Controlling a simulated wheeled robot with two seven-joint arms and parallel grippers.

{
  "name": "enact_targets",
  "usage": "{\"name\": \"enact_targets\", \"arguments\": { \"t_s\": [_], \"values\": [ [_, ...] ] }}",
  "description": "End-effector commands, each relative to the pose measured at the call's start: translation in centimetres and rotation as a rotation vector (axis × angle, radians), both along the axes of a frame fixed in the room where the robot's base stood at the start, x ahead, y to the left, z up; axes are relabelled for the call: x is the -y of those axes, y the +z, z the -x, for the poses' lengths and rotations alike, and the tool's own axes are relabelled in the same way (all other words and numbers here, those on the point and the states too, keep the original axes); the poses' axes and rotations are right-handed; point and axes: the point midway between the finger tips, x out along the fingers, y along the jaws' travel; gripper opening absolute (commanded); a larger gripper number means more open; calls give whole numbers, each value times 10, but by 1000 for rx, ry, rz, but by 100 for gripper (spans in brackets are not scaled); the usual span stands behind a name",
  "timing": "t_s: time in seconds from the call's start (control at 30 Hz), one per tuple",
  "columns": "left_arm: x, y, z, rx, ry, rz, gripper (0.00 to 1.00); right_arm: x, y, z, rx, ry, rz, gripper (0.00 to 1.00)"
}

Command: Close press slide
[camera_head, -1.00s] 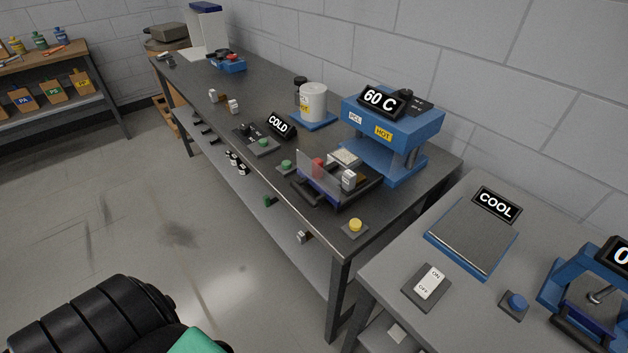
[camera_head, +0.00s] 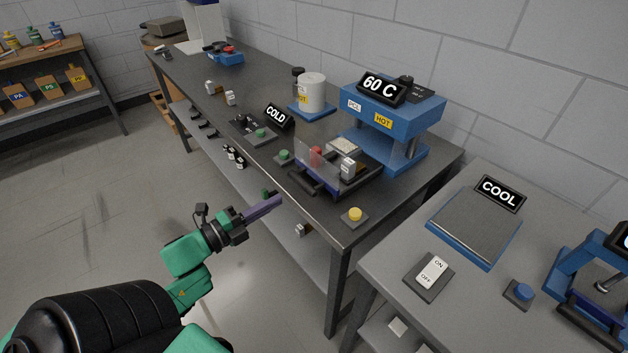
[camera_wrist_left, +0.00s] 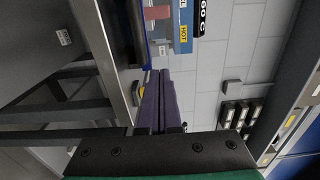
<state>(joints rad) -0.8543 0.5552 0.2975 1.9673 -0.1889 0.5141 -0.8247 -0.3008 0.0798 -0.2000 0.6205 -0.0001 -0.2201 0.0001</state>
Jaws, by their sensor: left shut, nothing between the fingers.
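The blue press (camera_head: 412,122) with a "60 C" display and HOT label stands on the dark bench. Its dark slide (camera_head: 364,182) sticks out toward the bench's front edge. A black handle (camera_head: 302,184) is at the slide's front, beside a clear guard panel. A pale pellet-filled square lies at the slide's back. My left gripper (camera_head: 279,199) is shut and empty, its purple fingers in front of the bench edge, apart from the handle. In the left wrist view its fingers (camera_wrist_left: 161,76) point toward the bench, with part of the press (camera_wrist_left: 182,45) beyond. My right gripper is out of view.
A yellow button (camera_head: 355,215) sits at the bench's front corner, right of the slide. Green buttons (camera_head: 284,157) and a COLD sign (camera_head: 277,116) are to its left. A second table with a COOL plate (camera_head: 474,228) stands at right. The floor left of the bench is clear.

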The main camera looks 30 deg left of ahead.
Motion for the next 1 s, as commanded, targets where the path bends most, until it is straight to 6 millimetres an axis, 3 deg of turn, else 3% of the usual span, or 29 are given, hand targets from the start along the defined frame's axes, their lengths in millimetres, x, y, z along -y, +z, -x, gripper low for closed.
{"name": "enact_targets", "arguments": {
  "t_s": [0.4,0.6,1.0],
  "values": [
    [28,4,-83,1,3,4,0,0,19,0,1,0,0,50],
    [39,2,-115,-3,5,5,0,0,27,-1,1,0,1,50],
    [43,-1,-124,-6,4,5,0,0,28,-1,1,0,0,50]
  ]
}}
